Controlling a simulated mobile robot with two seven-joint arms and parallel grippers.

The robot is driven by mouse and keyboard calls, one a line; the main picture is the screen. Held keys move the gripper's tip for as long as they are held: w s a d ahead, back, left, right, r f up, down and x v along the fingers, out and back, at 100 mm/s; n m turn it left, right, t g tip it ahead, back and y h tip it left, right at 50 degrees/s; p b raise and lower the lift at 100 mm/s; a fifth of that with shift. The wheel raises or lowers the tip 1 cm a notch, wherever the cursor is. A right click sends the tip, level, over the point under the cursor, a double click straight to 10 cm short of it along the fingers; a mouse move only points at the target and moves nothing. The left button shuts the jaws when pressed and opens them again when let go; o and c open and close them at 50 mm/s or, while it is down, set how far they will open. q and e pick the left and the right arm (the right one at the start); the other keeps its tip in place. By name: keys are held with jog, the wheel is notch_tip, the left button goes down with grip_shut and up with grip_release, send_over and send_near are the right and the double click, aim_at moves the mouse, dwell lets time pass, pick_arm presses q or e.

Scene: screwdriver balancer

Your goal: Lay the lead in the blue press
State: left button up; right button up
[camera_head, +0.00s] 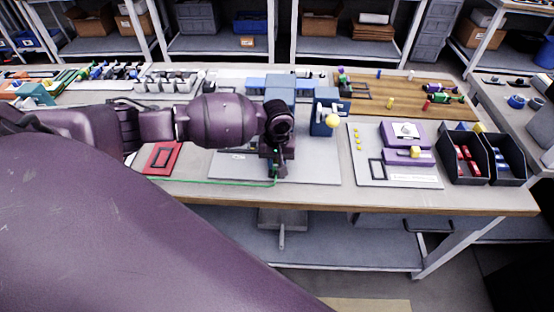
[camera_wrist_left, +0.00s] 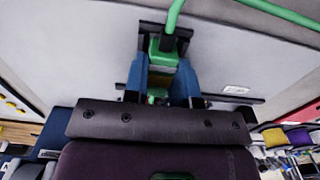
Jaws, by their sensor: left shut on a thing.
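The green lead (camera_head: 222,184) runs along the front of the table from the left up to my left gripper (camera_head: 277,172). In the left wrist view, the two blue fingers of my left gripper (camera_wrist_left: 161,80) are shut on a green piece with a black part at the end of the lead (camera_wrist_left: 174,14). The gripper is over the grey mat (camera_head: 235,166), near its front edge. The blue press (camera_head: 322,112), with a yellow ball (camera_head: 333,121), stands behind and to the right of the gripper. My arm hides part of the area behind it. My right gripper is not in view.
A red plate (camera_head: 161,158) lies left of the mat. A white board (camera_head: 372,178) with a purple fixture (camera_head: 402,136) lies to the right, then black bins (camera_head: 461,141). A wooden board (camera_head: 425,97) with small parts is behind. The mat's front right is bare.

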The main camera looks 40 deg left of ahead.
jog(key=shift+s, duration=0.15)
pick_arm(q)
jog(key=o, duration=1)
jog(key=shift+c, duration=0.2)
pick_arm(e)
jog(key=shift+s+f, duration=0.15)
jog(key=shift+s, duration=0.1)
pick_arm(q)
jog(key=shift+r, duration=0.15)
notch_tip(320, 180, up, 9)
jog(key=shift+p, duration=0.75)
jog(key=shift+r, duration=0.75)
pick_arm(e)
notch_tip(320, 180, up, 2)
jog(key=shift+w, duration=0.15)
